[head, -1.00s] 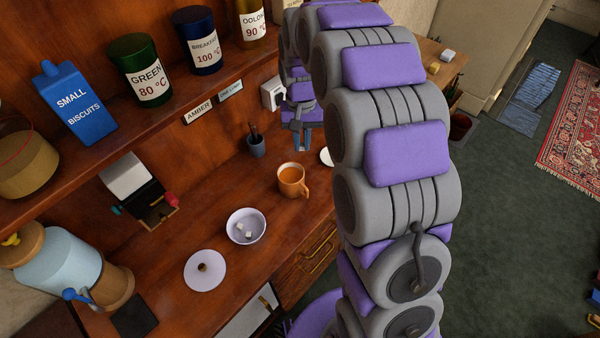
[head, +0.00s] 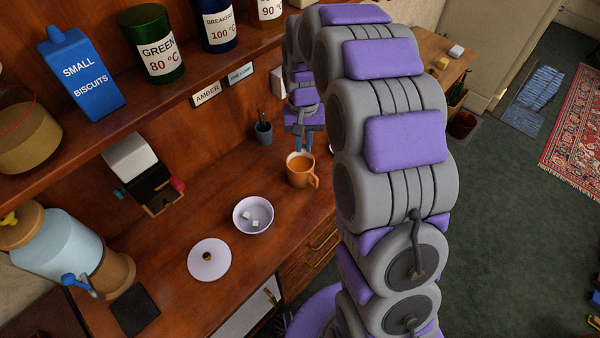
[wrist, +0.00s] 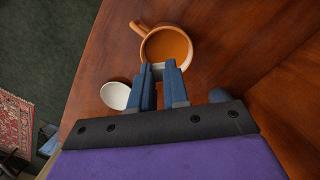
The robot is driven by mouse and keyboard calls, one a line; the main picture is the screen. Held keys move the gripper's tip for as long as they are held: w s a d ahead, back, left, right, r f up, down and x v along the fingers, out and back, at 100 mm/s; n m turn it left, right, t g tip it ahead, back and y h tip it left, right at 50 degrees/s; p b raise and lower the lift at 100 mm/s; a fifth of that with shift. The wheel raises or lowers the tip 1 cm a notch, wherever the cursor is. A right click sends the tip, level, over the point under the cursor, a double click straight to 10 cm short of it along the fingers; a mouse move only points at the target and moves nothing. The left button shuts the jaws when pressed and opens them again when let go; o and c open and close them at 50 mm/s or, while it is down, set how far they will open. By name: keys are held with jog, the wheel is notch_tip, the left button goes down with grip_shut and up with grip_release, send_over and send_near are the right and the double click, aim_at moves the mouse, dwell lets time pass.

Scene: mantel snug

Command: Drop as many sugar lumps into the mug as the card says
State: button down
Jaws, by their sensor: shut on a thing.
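The orange-brown mug (head: 301,171) stands on the wooden counter, filled with a tan drink; in the wrist view the mug (wrist: 143,47) is just beyond my fingertips. The pale bowl (head: 240,221) holds two white sugar lumps (head: 250,219). Two small cards are on the shelf edge: one reads AMBER (head: 206,94); the writing on the other card (head: 240,74) is too small to read surely.
A pale lid (head: 209,263) lies beside the bowl. A dark cup (head: 264,132) with sticks stands behind the mug. A white round dish (wrist: 115,95) is left of my fingers in the wrist view. Canisters and a blue biscuit box (head: 80,75) stand on the shelf above.

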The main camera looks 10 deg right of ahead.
jog(key=shift+a, duration=0.2)
jog(key=c, duration=1.5)
grip_release()
jog(key=shift+d, duration=0.35)
jog(key=o, duration=0.3)
jog(key=shift+d, duration=0.8)
jog(key=shift+o, duration=0.8)
jog(key=shift+d, duration=0.1)
jog(key=shift+a+r, duration=0.1)
jog(key=shift+a, duration=0.65)
jog(key=shift+a+r, duration=0.2)
jog(key=shift+a, duration=0.05)
notch_tip(320, 180, up, 17)
jog(key=w+d+p, duration=0.2)
jog(key=p, duration=0.1)
jog(key=shift+d+f+p, duration=0.2)
jog(key=shift+p, duration=0.1)
jog(key=shift+w+a, duration=0.1)
